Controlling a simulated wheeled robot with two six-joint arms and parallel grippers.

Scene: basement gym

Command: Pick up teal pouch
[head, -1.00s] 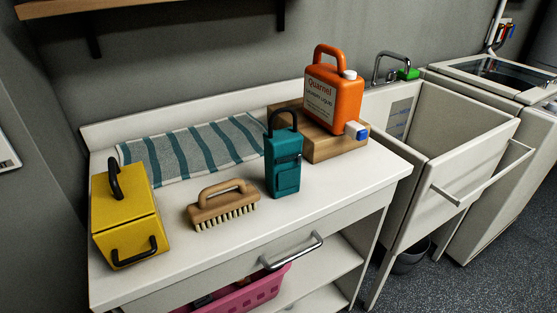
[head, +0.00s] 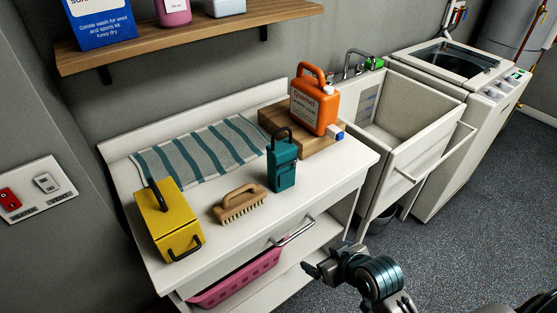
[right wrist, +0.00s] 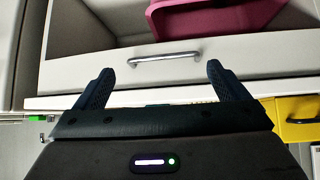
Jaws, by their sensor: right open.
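The teal pouch (head: 283,170) stands upright on the white counter (head: 230,240), with a dark loop handle on top. It is right of the wooden brush and in front of the wooden block. My right gripper (head: 316,268) is low in front of the counter, below and to the right of the pouch, apart from it. In the right wrist view its two fingers (right wrist: 160,80) are spread with nothing between them, facing the drawer front. I cannot make out the pouch in that view. My left gripper is not in view.
On the counter are a yellow box (head: 167,222), a brush (head: 239,205), a striped towel (head: 199,151) and an orange jug (head: 314,104) on a wooden block (head: 297,139). The drawer handle (head: 292,230) sticks out in front. A pink basket (head: 236,280) sits below.

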